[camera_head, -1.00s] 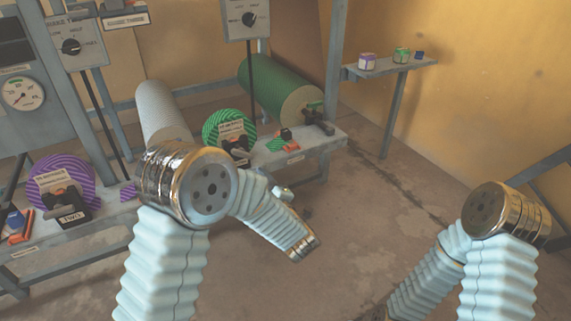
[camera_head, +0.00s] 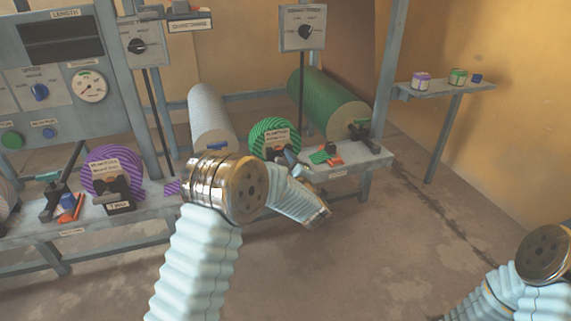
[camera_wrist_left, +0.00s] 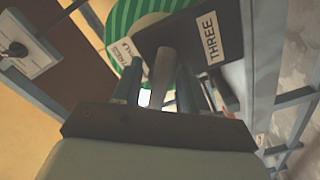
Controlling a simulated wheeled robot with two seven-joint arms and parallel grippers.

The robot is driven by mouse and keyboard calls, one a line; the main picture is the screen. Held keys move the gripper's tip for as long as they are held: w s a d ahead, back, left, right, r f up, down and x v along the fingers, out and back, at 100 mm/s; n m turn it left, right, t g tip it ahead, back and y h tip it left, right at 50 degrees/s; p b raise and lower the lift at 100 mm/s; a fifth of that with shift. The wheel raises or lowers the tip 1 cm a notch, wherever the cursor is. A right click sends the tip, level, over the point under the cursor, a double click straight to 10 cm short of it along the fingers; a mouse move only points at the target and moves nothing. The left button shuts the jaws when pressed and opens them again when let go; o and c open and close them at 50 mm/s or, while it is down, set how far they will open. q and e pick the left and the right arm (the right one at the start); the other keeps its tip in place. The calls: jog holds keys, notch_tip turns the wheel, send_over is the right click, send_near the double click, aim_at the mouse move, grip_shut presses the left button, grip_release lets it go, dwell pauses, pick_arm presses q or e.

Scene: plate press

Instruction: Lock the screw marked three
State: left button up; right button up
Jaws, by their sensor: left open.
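In the left wrist view the same disc (camera_wrist_left: 120,18) stands behind a dark block (camera_wrist_left: 180,38) with a white THREE tag (camera_wrist_left: 211,40). My left gripper (camera_head: 287,156) is in front of this block in the head view and hides most of it. In the left wrist view my left gripper (camera_wrist_left: 155,82) is open. A grey rod (camera_wrist_left: 163,80), apparently the screw, shows between its fingers; I cannot tell if they touch it. My right gripper is out of view.
A purple disc with block TWO (camera_head: 119,208) stands left on the bench. Orange and green pieces (camera_head: 330,159) lie right of the gripper. Control boxes (camera_head: 303,28) stand on posts behind. A small shelf (camera_head: 445,90) holds jars at the right. The floor in front is clear.

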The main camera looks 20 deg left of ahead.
pick_arm(q)
grip_shut()
